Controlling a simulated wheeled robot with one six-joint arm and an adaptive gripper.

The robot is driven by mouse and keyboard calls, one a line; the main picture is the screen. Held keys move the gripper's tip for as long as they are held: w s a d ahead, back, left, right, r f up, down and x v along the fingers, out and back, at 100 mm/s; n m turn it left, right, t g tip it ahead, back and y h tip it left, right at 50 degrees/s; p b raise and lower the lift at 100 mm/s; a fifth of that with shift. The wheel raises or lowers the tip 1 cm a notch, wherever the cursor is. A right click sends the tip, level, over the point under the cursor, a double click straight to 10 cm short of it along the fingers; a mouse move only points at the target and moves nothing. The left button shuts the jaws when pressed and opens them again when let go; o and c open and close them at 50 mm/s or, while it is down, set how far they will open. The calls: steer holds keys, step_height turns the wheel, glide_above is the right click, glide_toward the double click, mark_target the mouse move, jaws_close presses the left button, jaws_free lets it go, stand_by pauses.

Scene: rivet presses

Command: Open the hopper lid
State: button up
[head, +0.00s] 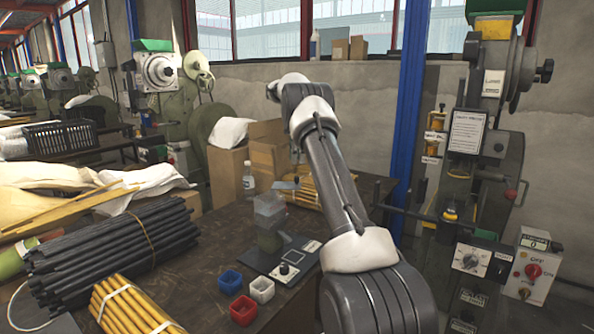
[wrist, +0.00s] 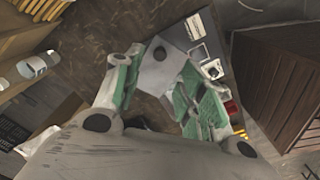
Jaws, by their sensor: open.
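A small translucent grey hopper (head: 268,212) stands on the back-left part of a dark flat device on the table. A thin grey-blue piece (head: 284,185) shows at its top right; I cannot tell whether this is its lid. In the wrist view my gripper (wrist: 160,82) is open, with green-padded fingers spread apart. A pale grey piece with a dark round spot (wrist: 161,66) shows between and beyond the fingertips. It may be the hopper's top; I cannot tell whether a finger touches it.
The dark device (head: 291,262) carries a white-framed square and a knob. Blue (head: 230,281), white (head: 262,290) and red (head: 243,310) cups stand before it. A white bottle (head: 249,177) and cardboard box (head: 268,148) are behind. Black rods (head: 115,245) lie left; a press (head: 470,150) stands right.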

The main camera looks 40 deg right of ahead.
step_height(320, 180, up, 4)
steer(key=shift+r, duration=0.1)
stand_by(0.6)
steer(key=f+m, duration=0.4)
steer(key=s+f+m, duration=0.1)
steer(key=f+m, duration=0.1)
steer(key=shift+a+f+m, duration=0.2)
steer(key=shift+f+m, duration=0.1)
steer(key=shift+f, duration=0.1)
steer(key=s+a+r+m+t, duration=0.1)
steer(key=s+a+r+m, duration=0.1)
steer(key=s+a, duration=0.6)
steer(key=s+a+r+m+t, duration=0.2)
steer(key=s+a, duration=0.7)
steer(key=s, duration=1.3)
steer(key=s+a+r+m+t, duration=0.1)
steer(key=s+a+r+m, duration=0.1)
steer(key=s+a+r, duration=0.3)
steer(key=shift+s+a, duration=1.95)
steer(key=shift+s, duration=3)
